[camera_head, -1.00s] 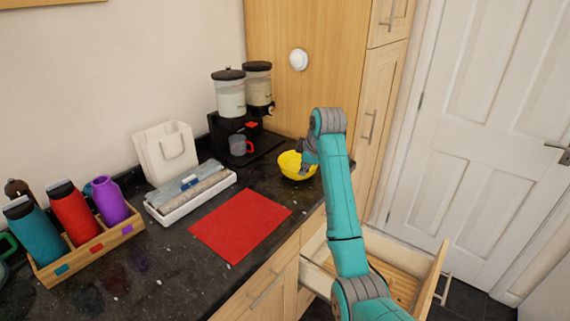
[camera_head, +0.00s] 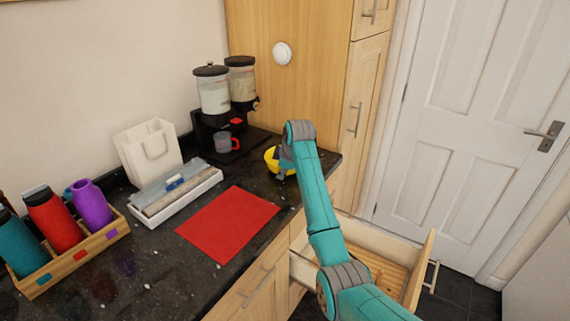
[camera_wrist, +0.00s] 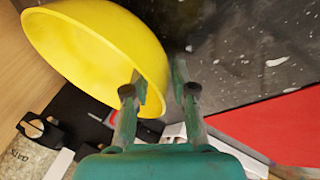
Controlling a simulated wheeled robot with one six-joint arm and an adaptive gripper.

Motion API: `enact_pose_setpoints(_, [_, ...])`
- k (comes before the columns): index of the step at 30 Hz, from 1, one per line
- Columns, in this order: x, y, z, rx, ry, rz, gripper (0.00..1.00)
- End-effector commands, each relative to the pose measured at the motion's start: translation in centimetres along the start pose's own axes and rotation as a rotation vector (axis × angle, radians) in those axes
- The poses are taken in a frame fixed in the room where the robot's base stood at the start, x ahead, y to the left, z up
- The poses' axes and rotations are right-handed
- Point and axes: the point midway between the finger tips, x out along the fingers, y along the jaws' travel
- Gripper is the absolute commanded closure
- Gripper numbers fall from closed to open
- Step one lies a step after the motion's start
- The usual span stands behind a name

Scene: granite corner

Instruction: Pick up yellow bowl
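The yellow bowl (camera_head: 270,157) stands on the dark counter near its right end, partly hidden behind my gripper (camera_head: 283,168) and arm. In the wrist view the bowl (camera_wrist: 95,45) fills the upper left, with its rim running down past the fingers. My gripper (camera_wrist: 160,82) is open, its two fingers apart. The left finger overlaps the bowl and the right finger is just outside the rim, so the rim appears to lie between them. Whether either finger touches the bowl I cannot tell.
A black dispenser stand (camera_head: 213,127) with a grey cup (camera_head: 222,142) is left of the bowl. A red mat (camera_head: 228,224), a white tray (camera_head: 184,202) and a bottle rack (camera_head: 72,262) lie further left. An open drawer (camera_head: 412,283) juts out below the counter.

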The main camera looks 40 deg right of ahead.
Motion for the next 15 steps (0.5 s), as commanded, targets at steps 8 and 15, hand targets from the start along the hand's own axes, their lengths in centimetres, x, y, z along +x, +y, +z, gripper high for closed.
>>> enact_pose_setpoints(8, [0.98,0.02,-0.01,0.0,0.0,0.001,0.75])
enact_pose_setpoints(15, [0.98,-0.01,-0.01,0.0,0.0,0.0,1.0])
